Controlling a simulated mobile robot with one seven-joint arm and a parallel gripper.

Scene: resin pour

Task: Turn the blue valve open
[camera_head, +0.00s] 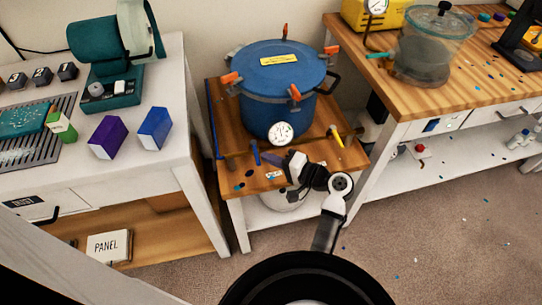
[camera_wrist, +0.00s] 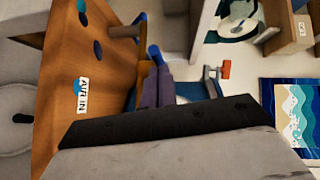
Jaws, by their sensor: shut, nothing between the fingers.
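The blue valve handle (camera_head: 255,152) is at the front of the small wooden stand, below the blue pressure pot (camera_head: 268,110). In the wrist view the blue handle (camera_wrist: 155,53) is just beyond my fingertips, beside a brown valve pipe (camera_wrist: 122,32). My gripper (camera_head: 283,162) is low over the stand, to the right of the handle. Its grey-purple fingers (camera_wrist: 152,85) are shut and empty. Whether they touch the handle I cannot tell.
A yellow handle (camera_head: 336,136) is at the stand's right side, and a pressure gauge (camera_head: 280,132) is on the pot's front. A white bench (camera_head: 180,90) stands left and a wood-topped bench (camera_head: 440,100) right. Carpet (camera_head: 440,240) in front is mostly clear.

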